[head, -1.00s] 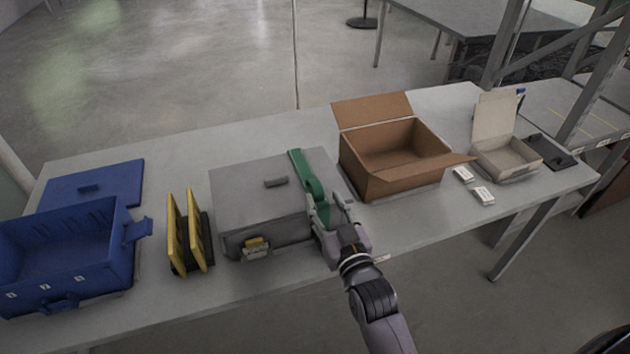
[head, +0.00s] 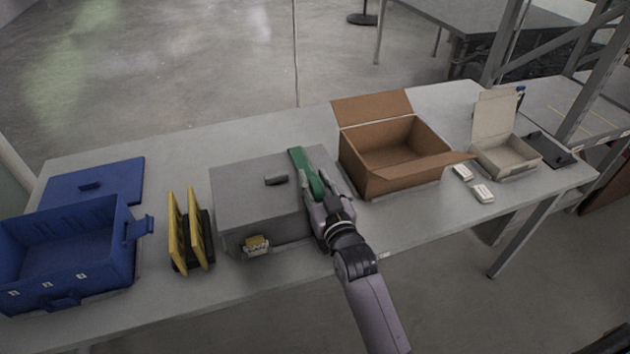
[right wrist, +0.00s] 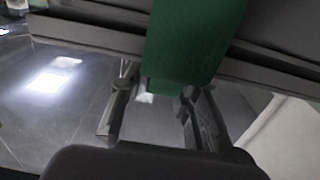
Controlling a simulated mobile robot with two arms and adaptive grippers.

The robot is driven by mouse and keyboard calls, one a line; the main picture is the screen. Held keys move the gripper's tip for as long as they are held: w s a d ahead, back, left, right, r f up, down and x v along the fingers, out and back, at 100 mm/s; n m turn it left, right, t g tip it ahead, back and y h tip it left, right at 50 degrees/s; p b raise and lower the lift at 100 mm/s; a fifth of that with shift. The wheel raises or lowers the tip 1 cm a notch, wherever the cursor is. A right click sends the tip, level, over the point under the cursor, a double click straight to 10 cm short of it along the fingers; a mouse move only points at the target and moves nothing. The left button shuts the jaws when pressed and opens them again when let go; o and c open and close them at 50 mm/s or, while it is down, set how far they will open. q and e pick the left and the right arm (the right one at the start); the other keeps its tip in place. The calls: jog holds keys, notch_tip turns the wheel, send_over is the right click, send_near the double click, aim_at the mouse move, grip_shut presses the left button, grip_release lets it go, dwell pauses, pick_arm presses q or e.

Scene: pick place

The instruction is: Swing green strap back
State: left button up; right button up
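The green strap (head: 305,170) lies over the right part of the lid of a grey box (head: 245,190). Its near end reaches my right gripper (head: 328,185), at the box's front right edge. In the right wrist view the strap (right wrist: 195,40) comes down from the top, and its lower end is at the fingertips of the gripper (right wrist: 155,88). The fingers are spread apart, with a gap between them. The strap hides part of the right fingertip, so contact is unclear. My left gripper is not in view.
Yellow-and-black panels (head: 190,235) and a blue crate (head: 65,255) stand left of the box. An open cardboard box (head: 390,170) stands close on the right. A small open carton (head: 505,155) and white packs (head: 483,193) are farther right. The table's front strip is clear.

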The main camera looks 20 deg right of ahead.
grip_shut()
dwell(0.3)
jog(key=shift+r, duration=0.1)
